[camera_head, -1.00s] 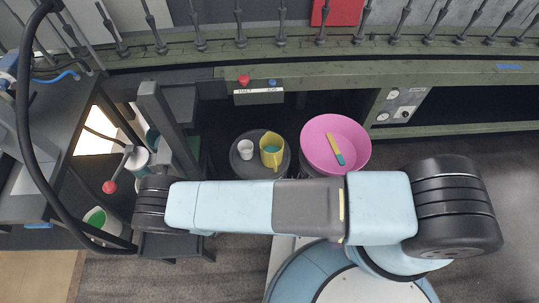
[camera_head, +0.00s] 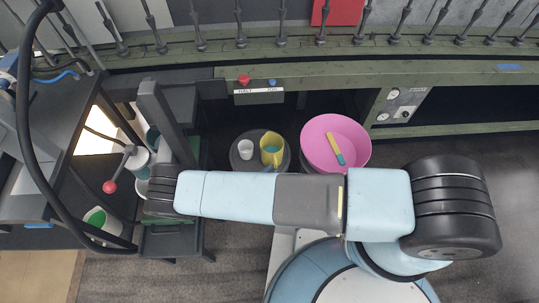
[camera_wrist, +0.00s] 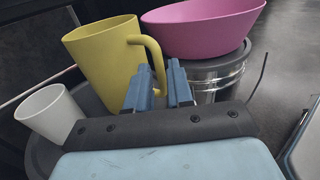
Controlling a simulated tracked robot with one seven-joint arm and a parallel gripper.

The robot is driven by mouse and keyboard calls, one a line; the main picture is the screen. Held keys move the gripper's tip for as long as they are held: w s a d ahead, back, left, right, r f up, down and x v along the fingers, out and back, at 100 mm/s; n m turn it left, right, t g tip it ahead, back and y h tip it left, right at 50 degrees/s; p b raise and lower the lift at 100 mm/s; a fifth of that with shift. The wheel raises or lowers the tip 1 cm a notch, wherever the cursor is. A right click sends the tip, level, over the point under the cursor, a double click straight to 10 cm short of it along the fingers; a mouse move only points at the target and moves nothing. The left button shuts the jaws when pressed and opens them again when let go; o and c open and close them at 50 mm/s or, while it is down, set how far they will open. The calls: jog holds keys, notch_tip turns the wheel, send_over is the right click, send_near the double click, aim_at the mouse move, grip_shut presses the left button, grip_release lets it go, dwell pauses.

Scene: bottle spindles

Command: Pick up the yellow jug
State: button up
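The yellow jug (camera_head: 272,148) stands upright on a small round dark stand, with blue showing inside it in the head view. In the wrist view the jug (camera_wrist: 105,60) fills the upper left, its handle pointing right toward my gripper. My gripper (camera_wrist: 158,82) has its two blue fingers apart, just in front of the handle. The lower part of the handle shows in the gap between the fingers; I cannot tell whether they touch it. In the head view my forearm hides most of the gripper.
A white cup (camera_head: 245,149) stands close left of the jug, also in the wrist view (camera_wrist: 50,115). A pink bowl (camera_head: 322,131) with a yellow-and-blue stick sits right of the jug, on a metal container (camera_wrist: 220,75). A green machine rail (camera_head: 400,72) runs behind.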

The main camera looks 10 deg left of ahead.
aim_at(276, 167)
jog(key=x, duration=0.3)
jog(key=shift+w+d, duration=0.1)
jog(key=shift+d, duration=0.1)
jog(key=shift+c, duration=0.2)
grip_shut()
